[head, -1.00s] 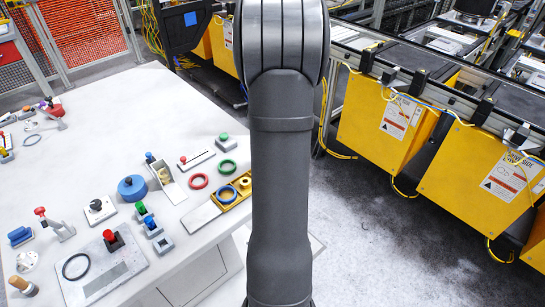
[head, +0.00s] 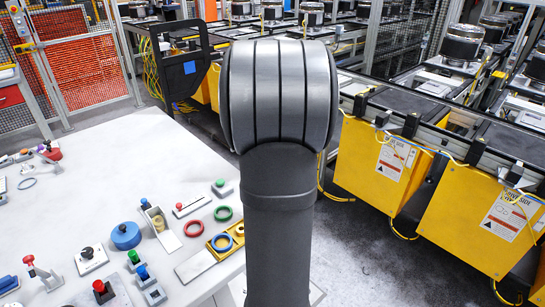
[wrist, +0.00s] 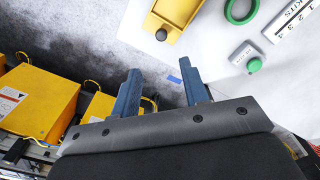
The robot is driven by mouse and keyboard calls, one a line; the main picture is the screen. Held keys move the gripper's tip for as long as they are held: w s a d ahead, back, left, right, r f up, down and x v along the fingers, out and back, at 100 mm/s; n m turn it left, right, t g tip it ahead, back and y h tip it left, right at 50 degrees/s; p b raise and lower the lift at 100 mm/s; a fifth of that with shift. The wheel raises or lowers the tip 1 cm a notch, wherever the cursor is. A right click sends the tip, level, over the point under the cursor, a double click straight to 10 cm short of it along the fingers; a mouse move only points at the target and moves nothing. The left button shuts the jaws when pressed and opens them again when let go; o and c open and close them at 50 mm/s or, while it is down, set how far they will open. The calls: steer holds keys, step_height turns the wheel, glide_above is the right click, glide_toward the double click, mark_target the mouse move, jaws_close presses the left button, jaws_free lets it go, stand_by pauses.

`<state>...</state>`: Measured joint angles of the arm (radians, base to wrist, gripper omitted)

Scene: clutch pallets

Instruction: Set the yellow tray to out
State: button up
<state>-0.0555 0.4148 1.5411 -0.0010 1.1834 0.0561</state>
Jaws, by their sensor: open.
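The yellow tray (head: 231,248) is near the right edge of the white table in the head view. In the head view my arm hides the gripper.
A green ring (wrist: 240,10), a green-button box (wrist: 247,58) and a numbered plate (wrist: 295,22) lie right of the tray in the wrist view. A red ring (head: 194,228) and blue cylinder (head: 126,236) stand left of it. Yellow conveyor panels (head: 375,160) stand beyond the floor gap.

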step_height(320, 180, up, 6)
steer(key=shift+r, duration=0.15)
stand_by(0.4)
step_height(320, 180, down, 18)
steer(key=shift+s+r, duration=0.1)
steer(key=shift+r, duration=0.1)
steer(key=shift+a, duration=0.15)
steer(key=shift+r, duration=0.1)
stand_by(0.4)
